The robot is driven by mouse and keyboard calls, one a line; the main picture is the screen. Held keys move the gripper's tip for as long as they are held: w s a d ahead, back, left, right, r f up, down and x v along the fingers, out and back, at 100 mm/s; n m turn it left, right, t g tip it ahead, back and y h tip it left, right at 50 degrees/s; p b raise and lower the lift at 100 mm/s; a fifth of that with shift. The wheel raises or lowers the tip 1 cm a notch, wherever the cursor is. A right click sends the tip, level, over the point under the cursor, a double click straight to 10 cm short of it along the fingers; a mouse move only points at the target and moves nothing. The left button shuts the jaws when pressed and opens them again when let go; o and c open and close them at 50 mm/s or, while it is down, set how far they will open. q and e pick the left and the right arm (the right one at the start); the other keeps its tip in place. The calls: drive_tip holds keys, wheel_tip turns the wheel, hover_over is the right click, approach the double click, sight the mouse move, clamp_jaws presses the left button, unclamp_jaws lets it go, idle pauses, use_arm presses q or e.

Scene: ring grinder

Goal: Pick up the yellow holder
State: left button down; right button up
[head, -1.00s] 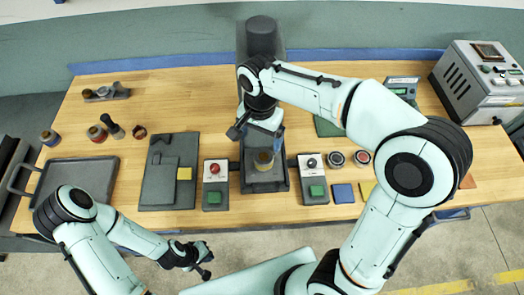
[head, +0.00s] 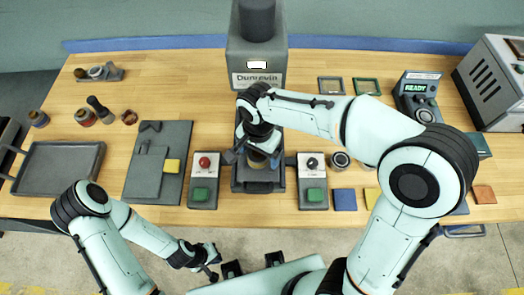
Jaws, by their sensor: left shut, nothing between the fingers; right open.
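My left gripper (head: 212,274) is shut and empty, low in front of the table's front edge.
Control boxes with a green button (head: 201,194) and another green button (head: 315,195) flank the bay. A blue square (head: 345,200) lies right.

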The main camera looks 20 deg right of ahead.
drive_tip(key=shift+a+f, duration=0.15)
drive_tip(key=shift+f, duration=0.05)
drive_tip(key=c, duration=1.7)
clamp_jaws()
drive_tip(key=shift+r, duration=0.2)
